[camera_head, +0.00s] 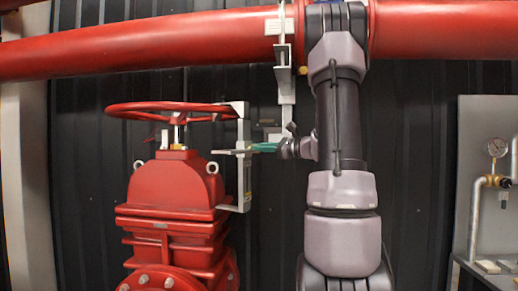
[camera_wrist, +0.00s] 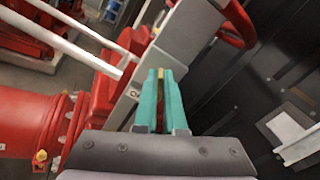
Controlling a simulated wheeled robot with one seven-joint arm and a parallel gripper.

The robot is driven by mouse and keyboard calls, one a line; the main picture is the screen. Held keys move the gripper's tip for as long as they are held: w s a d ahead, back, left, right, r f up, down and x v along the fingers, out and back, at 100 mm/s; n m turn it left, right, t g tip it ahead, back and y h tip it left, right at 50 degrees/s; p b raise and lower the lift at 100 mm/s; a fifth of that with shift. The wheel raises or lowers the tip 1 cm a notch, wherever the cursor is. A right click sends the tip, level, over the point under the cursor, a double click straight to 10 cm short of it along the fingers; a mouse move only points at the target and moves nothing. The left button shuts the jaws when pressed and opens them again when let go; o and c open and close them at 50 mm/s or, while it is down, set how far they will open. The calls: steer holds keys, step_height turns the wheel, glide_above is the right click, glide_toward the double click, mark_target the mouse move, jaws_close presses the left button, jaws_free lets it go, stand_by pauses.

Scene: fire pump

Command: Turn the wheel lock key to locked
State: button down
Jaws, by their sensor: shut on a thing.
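The wheel lock is a pale grey bracket (camera_head: 243,170) at the right rim of the red handwheel (camera_head: 170,108). In the wrist view the grey lock body (camera_wrist: 185,42) lies just beyond my fingers. My gripper (camera_head: 256,147) reaches the lock from the right; its green fingers also show in the wrist view (camera_wrist: 160,76). They are shut on a small brass-coloured piece, which looks like the key (camera_wrist: 161,84). The fingers hide most of the key, and its turned position cannot be told. In the head view the key is too small to make out.
The red valve body (camera_head: 170,190) stands below the wheel. A thick red pipe (camera_head: 150,45) crosses above, with a grey hanger (camera_head: 284,68) close to my arm. A panel with a gauge (camera_head: 497,147) is at far right. Dark ribbed wall lies behind.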

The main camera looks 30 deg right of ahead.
steer(key=n, duration=1.2)
steer(key=shift+s+a+f, duration=0.15)
steer(key=shift+f, duration=0.25)
steer(key=shift+n, duration=0.3)
steer(key=c, duration=1)
jaws_free()
steer(key=v, duration=1)
steer(key=shift+s+d, duration=0.25)
steer(key=shift+s, duration=0.1)
